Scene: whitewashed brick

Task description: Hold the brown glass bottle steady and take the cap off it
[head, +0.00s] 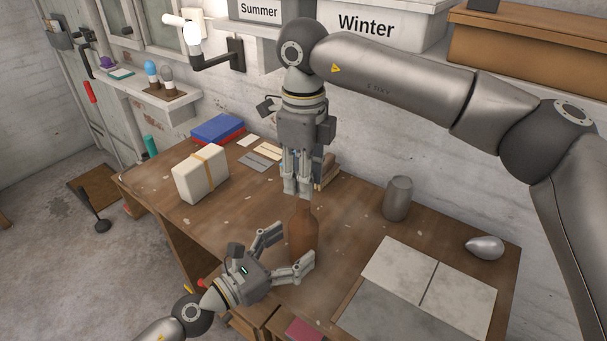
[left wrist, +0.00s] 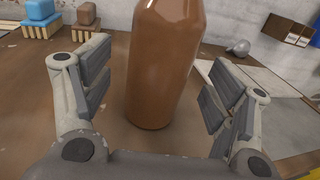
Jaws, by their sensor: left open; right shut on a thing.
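The brown glass bottle (head: 304,238) stands upright on the wooden workbench (head: 345,220); its body fills the middle of the left wrist view (left wrist: 165,65). My left gripper (head: 294,246) is open, with one finger on each side of the bottle's lower body. In the left wrist view gaps show between both finger pads and the glass. My right gripper (head: 298,190) points straight down over the bottle's neck, its fingers closed together at the top. The cap is hidden by those fingers, and I cannot tell whether it still touches the neck.
A grey cylinder (head: 397,198) and a shiny rounded object (head: 484,247) stand to the right, behind pale flat slabs (head: 393,263). A white wrapped package (head: 201,174) and a blue-and-red stack (head: 218,129) are at the left. A wall lamp (head: 215,58) hangs behind.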

